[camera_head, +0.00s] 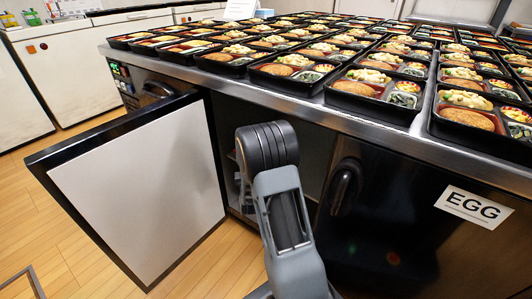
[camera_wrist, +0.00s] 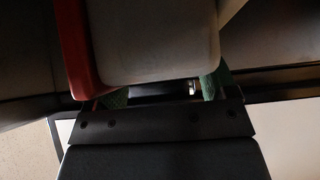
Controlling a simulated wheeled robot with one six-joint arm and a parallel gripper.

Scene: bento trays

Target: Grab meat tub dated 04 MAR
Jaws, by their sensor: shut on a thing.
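In the wrist view a tub (camera_wrist: 155,42) with a pale grey face and a red side fills the upper middle, close to the camera. My gripper (camera_wrist: 165,88) is shut on this tub, with a green-padded finger at each side of its near end. No date or label can be read on it, so I cannot tell whether it is the 04 MAR meat tub. In the head view my arm reaches into the open compartment under the counter, and the gripper and tub are hidden there.
The compartment's door (camera_head: 140,190) stands open to the left. A closed dark door with an EGG label (camera_head: 473,206) is on the right. The steel counter (camera_head: 330,108) above carries many bento trays (camera_head: 377,89).

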